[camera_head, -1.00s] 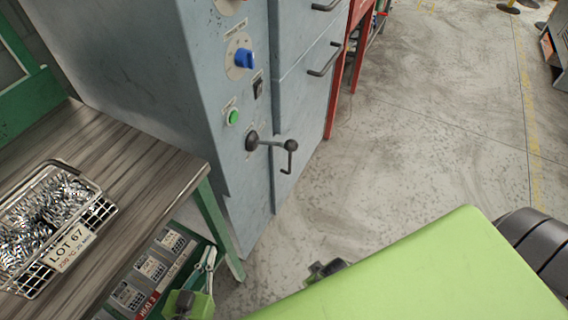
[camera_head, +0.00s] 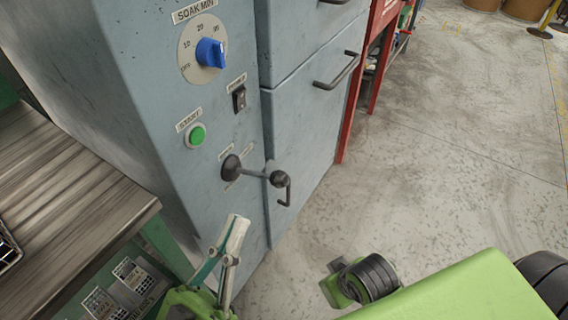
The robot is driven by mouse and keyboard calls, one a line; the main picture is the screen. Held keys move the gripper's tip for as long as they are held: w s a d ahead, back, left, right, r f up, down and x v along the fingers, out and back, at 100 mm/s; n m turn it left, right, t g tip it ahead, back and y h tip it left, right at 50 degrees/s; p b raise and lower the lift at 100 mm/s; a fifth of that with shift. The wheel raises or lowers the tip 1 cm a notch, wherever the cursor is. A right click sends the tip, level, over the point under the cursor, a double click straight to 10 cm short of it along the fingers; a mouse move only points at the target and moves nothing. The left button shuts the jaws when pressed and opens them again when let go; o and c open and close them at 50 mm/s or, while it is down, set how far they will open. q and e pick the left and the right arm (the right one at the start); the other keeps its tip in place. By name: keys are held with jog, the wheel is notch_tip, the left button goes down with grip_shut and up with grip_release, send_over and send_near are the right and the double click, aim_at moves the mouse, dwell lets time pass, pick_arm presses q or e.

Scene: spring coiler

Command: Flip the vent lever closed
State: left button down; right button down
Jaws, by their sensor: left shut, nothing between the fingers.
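Small labels sit around the hub, too small to read. My left gripper (camera_head: 238,228) is below the lever, its pale fingers pointing up and closed together, with nothing in them. A gap shows between its tips and the lever. My right gripper is not seen; only green and black parts of my own body show at lower right.
Above the lever are a green start button (camera_head: 196,135), a black rocker switch (camera_head: 239,99) and a blue soak dial (camera_head: 210,53). A wooden-topped bench (camera_head: 70,190) stands left. Open floor (camera_head: 450,150) lies right.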

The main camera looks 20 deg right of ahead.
aim_at(263, 177)
pick_arm(q)
jog(key=shift+d+r, duration=0.1)
jog(key=shift+r, duration=0.05)
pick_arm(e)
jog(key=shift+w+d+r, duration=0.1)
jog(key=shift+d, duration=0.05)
